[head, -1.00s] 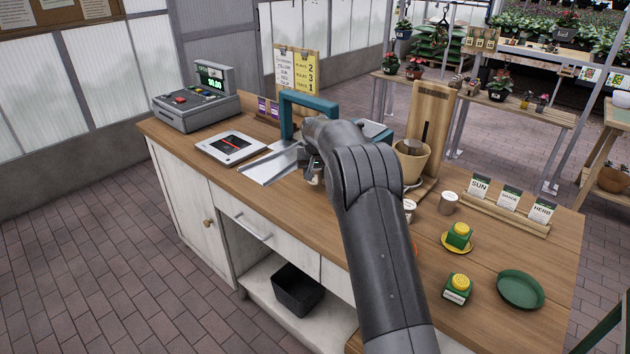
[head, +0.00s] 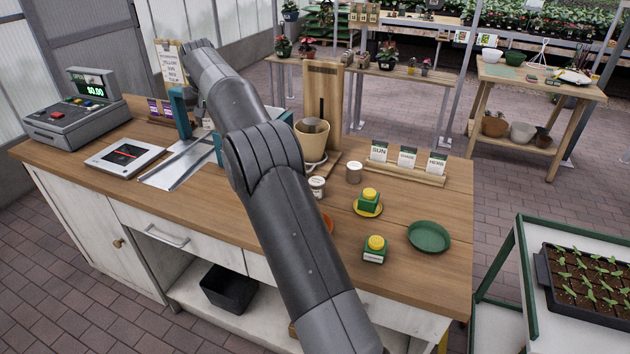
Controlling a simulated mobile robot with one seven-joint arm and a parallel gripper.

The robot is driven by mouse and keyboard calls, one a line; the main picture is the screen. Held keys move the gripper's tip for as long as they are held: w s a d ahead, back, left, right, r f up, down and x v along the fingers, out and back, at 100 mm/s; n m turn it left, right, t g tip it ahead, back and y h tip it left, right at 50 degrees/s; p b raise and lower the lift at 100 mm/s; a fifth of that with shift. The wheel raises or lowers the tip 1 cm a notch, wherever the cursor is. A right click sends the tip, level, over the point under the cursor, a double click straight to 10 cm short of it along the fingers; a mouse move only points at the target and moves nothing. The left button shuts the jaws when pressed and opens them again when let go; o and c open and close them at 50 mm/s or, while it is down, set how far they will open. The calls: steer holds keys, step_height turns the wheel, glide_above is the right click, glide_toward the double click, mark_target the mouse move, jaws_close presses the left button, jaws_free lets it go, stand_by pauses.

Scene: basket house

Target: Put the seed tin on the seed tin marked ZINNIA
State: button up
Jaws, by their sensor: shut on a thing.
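A green square tin with a round yellow lid (head: 375,251) stands on the counter near its front edge, with a pale label too small to read. A similar green and yellow tin (head: 369,198) stands behind it on a yellow saucer. Two small pale round tins (head: 317,187) and (head: 354,172) stand farther left. I cannot tell which tin is marked ZINNIA. My arm reaches over the counter to the back left. My gripper's fingers are hidden behind the arm, and so is anything they hold.
A teal-framed tool with a metal plate (head: 177,165), a scale (head: 125,157) and a cash register (head: 78,115) stand left. A pot (head: 311,146) on a wooden stand, a seed-packet rack (head: 405,172) and a green dish (head: 429,237) are right.

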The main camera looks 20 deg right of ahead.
steer(key=shift+r, duration=0.95)
steer(key=s+d+m, duration=0.1)
steer(key=s+d, duration=0.4)
steer(key=d, duration=0.4)
steer(key=s+d+r+m+h, duration=0.1)
steer(key=s+d, duration=0.5)
steer(key=d, duration=0.4)
steer(key=s+d+m, duration=0.1)
steer(key=s+d, duration=0.4)
steer(key=d, duration=0.4)
steer(key=s+d+f+m, duration=0.1)
steer(key=s+d, duration=0.5)
steer(key=s, duration=0.4)
glide_above(317, 178)
steer(key=s, duration=0.2)
steer(key=shift+g+h, duration=0.3)
steer(key=f, duration=1.1)
steer(key=shift+w+a+f, duration=0.1)
steer(key=shift+w+f, duration=0.1)
steer(key=shift+f, duration=0.2)
steer(key=shift+w+a+f, duration=0.25)
steer(key=shift+f, duration=1.9)
